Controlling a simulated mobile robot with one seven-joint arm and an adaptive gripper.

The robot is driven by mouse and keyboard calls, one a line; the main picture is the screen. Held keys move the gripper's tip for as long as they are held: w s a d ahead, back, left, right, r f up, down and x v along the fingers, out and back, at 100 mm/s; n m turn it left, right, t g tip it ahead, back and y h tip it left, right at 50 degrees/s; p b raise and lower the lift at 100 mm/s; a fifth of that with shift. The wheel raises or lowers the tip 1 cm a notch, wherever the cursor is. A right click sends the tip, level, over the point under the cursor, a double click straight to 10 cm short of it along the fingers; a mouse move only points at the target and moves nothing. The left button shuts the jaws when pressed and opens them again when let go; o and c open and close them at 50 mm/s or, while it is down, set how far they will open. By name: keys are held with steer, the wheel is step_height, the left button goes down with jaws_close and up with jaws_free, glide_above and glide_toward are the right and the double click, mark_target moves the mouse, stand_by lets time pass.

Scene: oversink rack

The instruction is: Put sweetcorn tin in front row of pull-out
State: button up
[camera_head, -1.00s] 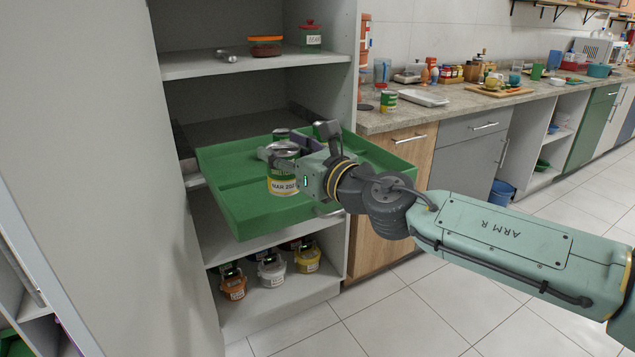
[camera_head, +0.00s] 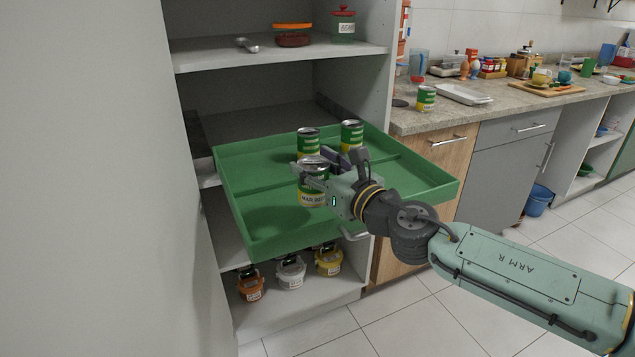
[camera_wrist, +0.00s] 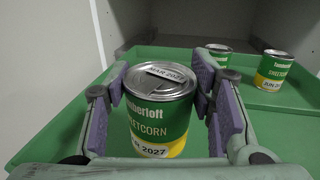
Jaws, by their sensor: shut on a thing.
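My gripper (camera_head: 318,166) is shut on a green and yellow sweetcorn tin (camera_head: 312,196), with one finger on each side. The wrist view shows this tin (camera_wrist: 160,118) upright, its silver lid and label marked MAR 2027. It is over the front part of the green pull-out tray (camera_head: 300,236); its base is hidden, so I cannot tell if it touches the tray. Two similar tins stand at the back of the tray, one to the left (camera_head: 308,142) and one to the right (camera_head: 352,135). In the wrist view the right one (camera_wrist: 273,70) reads SWEETCORN, JUN.
A tall cabinet side (camera_head: 185,230) is close on the left. A shelf (camera_head: 280,56) is above the tray, and several lidded jars (camera_head: 290,272) stand below it. Another green tin (camera_head: 426,98) is on the counter at right. The tray's left part looks clear.

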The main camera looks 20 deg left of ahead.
steer(key=shift+f, duration=1.9)
steer(key=shift+f, duration=0.1)
steer(key=shift+f, duration=0.1)
steer(key=o, duration=1.4)
steer(key=shift+r, duration=0.2)
steer(key=b+v, duration=0.2)
steer(key=v, duration=1)
steer(key=shift+b, duration=0.3)
